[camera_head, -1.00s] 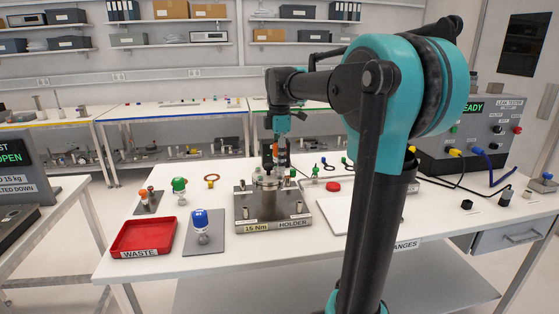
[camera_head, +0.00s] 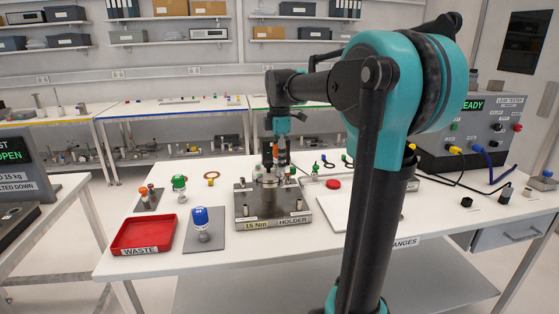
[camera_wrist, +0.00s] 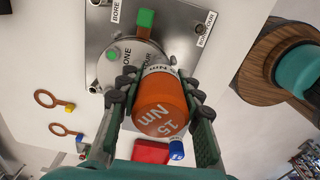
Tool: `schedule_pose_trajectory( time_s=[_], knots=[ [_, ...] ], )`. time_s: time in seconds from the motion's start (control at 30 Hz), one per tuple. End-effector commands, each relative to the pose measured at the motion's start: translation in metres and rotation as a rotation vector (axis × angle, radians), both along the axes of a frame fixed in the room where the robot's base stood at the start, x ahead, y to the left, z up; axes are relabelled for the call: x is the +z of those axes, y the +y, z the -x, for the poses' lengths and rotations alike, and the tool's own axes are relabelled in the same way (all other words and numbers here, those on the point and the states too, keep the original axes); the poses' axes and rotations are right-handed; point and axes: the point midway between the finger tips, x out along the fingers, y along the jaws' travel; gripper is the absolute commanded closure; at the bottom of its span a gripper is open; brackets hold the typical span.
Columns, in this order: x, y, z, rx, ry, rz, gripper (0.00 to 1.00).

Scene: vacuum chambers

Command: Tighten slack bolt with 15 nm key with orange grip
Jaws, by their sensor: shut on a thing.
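The key with the orange grip (camera_wrist: 160,108) is held between the fingers of my gripper (camera_wrist: 155,92) in the wrist view; its end reads "15 Nm". In the head view my gripper (camera_head: 276,152) is over the steel holder block (camera_head: 262,205) marked "15 Nm" and "HOLDER", with a bit of the orange grip (camera_head: 276,149) showing. Below the key in the wrist view is a round metal flange (camera_wrist: 128,62) on a steel plate (camera_wrist: 98,30). A green-topped piece (camera_wrist: 146,18) stands on it. The key's tip and the bolt under it are hidden by the grip.
A red waste tray (camera_head: 118,247), a blue-topped part (camera_head: 201,219) on a grey mat and a green-topped part (camera_head: 179,184) stand to the left. Orange-topped pieces (camera_head: 144,191) are beyond the tray. The leak tester (camera_head: 470,125) with cables is at the right.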

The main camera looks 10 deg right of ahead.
Motion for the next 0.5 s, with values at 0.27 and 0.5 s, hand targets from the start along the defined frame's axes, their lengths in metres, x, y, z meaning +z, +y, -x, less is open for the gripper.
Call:
schedule_pose_trajectory(
  time_s=[0.27,0.5],
  knots=[
    [0.0000,0.0000,0.0000,-0.007,0.000,0.000,1.00],
    [-0.0002,0.0000,-0.0001,-0.245,0.000,0.000,1.00]
  ],
)
